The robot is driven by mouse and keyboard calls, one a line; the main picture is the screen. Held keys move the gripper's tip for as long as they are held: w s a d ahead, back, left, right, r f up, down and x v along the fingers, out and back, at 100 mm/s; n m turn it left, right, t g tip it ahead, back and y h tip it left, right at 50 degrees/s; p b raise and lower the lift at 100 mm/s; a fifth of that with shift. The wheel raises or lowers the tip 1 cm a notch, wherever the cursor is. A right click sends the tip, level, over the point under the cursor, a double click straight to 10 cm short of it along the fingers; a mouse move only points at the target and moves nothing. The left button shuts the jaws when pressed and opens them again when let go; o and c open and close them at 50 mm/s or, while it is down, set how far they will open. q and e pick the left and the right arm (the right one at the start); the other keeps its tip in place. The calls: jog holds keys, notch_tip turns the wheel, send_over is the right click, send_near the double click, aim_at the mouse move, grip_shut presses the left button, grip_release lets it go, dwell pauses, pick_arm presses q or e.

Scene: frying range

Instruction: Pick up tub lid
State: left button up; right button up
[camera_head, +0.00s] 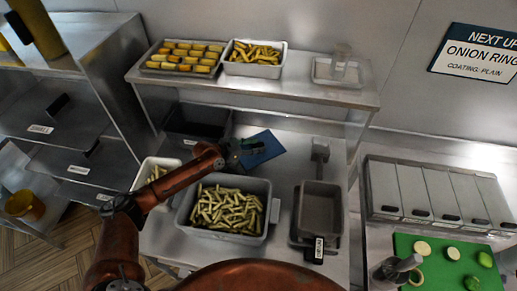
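A flat, dark blue piece that looks like the tub lid (265,143) lies at a slant on the steel counter, below the raised shelf. My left gripper (248,147) is at its left edge, with the fingertips overlapping it in the picture. The fingers are small and dark, so I cannot tell whether they are open or closed on the edge. A grey tub (272,212) full of cut fries stands just below, without a cover. My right gripper is not in view.
A dark empty bin (197,121) and a white tub (143,178) are beside my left arm. A grey fryer-like pan (320,210) stands at right. The raised shelf (300,90) carries a tray of yellow pieces (184,57) and a tub of fries (254,70).

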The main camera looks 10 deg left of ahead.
pick_arm(q)
jog(key=shift+c, duration=0.5)
grip_shut()
